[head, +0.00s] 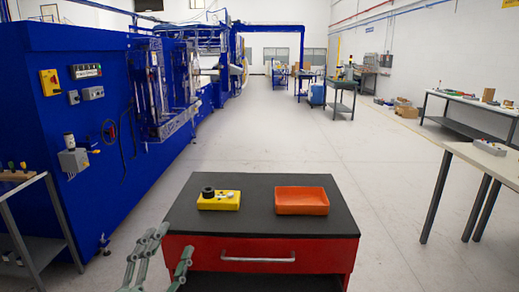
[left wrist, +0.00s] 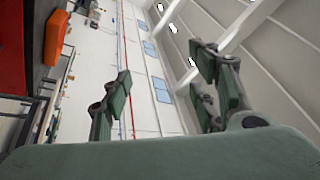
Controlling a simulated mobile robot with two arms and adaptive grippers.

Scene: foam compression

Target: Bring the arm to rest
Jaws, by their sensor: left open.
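My left gripper (head: 168,247) is at the lower left of the head view, in front of and left of the red cart's near left corner. Its green-grey fingers are spread apart with nothing between them. No right arm or gripper shows.
A red cart with a black top (head: 262,218) stands ahead. On it are a yellow box with a black knob (head: 219,201) and an orange tray (head: 301,201). A blue machine (head: 60,130) fills the left; tables stand right. The floor (head: 270,130) beyond is clear.

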